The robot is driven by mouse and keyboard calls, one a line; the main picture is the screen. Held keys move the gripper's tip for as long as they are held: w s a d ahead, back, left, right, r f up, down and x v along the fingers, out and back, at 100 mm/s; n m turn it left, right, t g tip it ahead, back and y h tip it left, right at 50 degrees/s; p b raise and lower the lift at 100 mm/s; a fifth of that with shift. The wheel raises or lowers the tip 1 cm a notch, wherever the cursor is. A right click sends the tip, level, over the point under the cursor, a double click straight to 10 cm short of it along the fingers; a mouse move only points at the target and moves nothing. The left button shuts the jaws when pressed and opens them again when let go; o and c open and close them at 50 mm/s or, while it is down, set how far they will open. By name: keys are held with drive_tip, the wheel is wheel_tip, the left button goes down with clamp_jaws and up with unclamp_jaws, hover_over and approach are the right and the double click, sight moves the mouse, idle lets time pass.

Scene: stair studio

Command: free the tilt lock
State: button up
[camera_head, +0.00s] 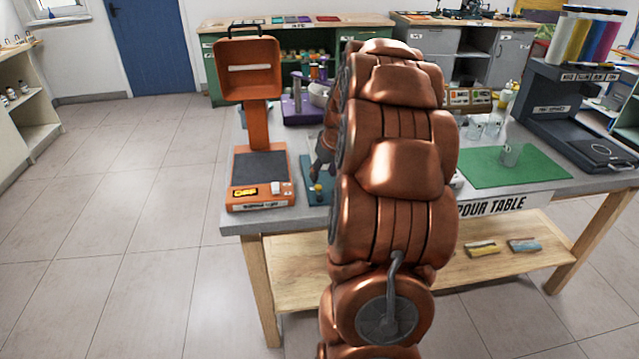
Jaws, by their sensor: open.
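My copper-coloured arm fills the middle of the view and hides much of the pour table (238,218). My gripper (318,168) shows only in part at the arm's left edge, over a blue base plate (312,194); its fingers are small and partly hidden. A small yellow-topped knob (318,187) stands on that plate just below the gripper. I cannot tell whether this knob is the tilt lock, or whether the gripper touches it. The rest of the device on the plate is hidden behind my arm.
An orange scale-like machine (262,200) with a tall frame stands left of the plate. A purple device (297,108) is behind. Right of my arm are a green mat (515,167), clear cups (476,128) and a dark machine (580,110). The floor at left is clear.

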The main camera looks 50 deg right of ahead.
sight(319, 187)
drive_tip(key=p+x, duration=0.1)
drive_tip(key=x, duration=0.5)
drive_tip(key=shift+s+a, duration=0.1)
clamp_jaws()
